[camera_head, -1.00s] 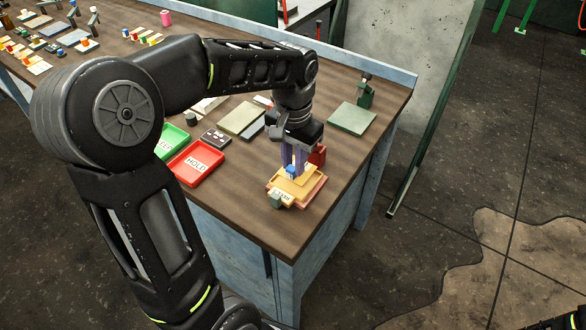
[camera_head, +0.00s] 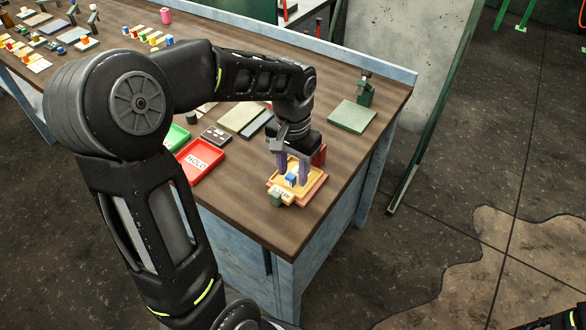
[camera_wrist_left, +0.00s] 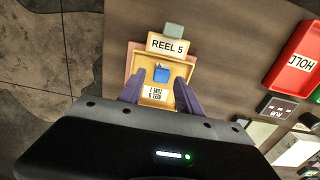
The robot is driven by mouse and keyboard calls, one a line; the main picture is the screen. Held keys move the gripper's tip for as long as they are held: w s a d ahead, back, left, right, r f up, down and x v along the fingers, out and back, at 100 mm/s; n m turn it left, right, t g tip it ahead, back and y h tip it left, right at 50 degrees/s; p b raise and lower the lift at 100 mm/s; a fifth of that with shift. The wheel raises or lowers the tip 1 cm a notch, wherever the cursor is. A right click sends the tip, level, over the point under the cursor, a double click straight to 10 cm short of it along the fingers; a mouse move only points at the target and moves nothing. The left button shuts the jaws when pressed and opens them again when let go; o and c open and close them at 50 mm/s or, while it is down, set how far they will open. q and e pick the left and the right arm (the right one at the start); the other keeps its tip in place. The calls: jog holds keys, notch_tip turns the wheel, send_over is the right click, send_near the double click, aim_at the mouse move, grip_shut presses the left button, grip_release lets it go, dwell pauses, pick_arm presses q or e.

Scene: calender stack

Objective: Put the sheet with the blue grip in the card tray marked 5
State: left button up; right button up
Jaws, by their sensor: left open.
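The card tray (camera_wrist_left: 165,46) is yellow and bears a "REEL 5" label; it also shows near the table's front corner in the head view (camera_head: 313,181). The sheet with the blue grip (camera_wrist_left: 160,72) lies inside the tray's rim, its small printed label facing up. The blue grip also shows in the head view (camera_head: 290,180). My left gripper (camera_head: 294,174) is open, with one purple finger on each side of the blue grip and a gap to both. It shows in the left wrist view too (camera_wrist_left: 159,80). My right gripper is not in view.
A red "HOLD" tray (camera_head: 201,160) and a dark button box (camera_head: 216,136) stand left of the card tray. A red block (camera_head: 319,155) stands close behind it. A green stand (camera_head: 353,116) is farther back. Bare wood lies in front.

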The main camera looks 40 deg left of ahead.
pick_arm(q)
jog(key=shift+r, duration=0.55)
notch_tip(320, 180, up, 11)
jog(key=shift+r, duration=0.15)
dwell(1.3)
